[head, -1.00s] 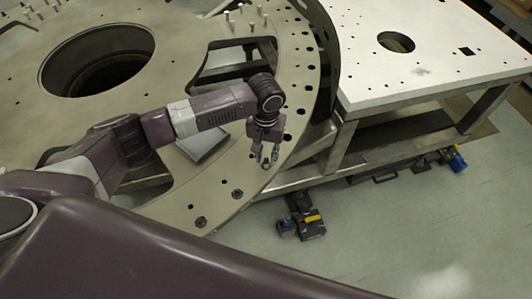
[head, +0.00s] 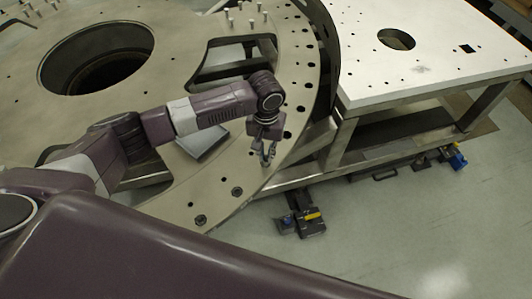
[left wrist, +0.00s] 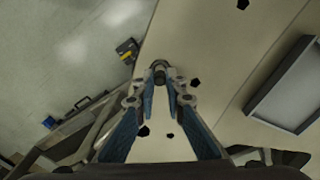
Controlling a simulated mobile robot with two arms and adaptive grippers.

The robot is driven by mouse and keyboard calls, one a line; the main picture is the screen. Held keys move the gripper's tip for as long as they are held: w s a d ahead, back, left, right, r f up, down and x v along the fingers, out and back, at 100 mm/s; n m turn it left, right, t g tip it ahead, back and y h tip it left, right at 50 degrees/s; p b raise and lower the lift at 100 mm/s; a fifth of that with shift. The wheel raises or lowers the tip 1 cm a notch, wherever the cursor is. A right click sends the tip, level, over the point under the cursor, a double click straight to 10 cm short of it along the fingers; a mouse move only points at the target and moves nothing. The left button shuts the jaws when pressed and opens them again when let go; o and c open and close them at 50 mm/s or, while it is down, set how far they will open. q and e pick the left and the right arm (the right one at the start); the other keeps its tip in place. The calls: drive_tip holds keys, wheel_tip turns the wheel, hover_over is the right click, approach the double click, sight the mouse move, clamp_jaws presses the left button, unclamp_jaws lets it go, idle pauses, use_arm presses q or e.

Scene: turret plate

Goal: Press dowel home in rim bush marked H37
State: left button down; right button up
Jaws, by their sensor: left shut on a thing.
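The turret plate (head: 225,185) is a large beige-grey ring with holes along its rim. My left gripper (head: 268,157) points down at the rim near the plate's lower right edge. In the left wrist view its fingers (left wrist: 161,80) are drawn together on a small grey dowel (left wrist: 160,74). A dark round ring, seemingly a rim bush (left wrist: 159,63), shows right at the dowel and fingertips. I cannot tell how deep the dowel sits in it. No H37 mark is readable. My right gripper is in neither view.
A grey tray (head: 203,142) lies on the plate left of the gripper. Several upright pins (head: 250,20) stand at the plate's far side. A pale table (head: 430,60) stands at the right, beyond a dark curved guard (head: 328,50). The floor is open at lower right.

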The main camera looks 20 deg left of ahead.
use_arm(q)
drive_tip(key=shift+f, duration=0.1)
idle(0.3)
drive_tip(key=shift+s+f, duration=0.1)
drive_tip(key=shift+f, duration=0.6)
idle(0.9)
drive_tip(key=c, duration=2.1)
unclamp_jaws()
drive_tip(key=shift+r, duration=0.15)
wheel_tip(320, 180, up, 5)
drive_tip(key=p, duration=0.5)
drive_tip(key=shift+p, duration=0.3)
drive_tip(key=shift+r+p, duration=0.4)
drive_tip(key=shift+r, duration=0.55)
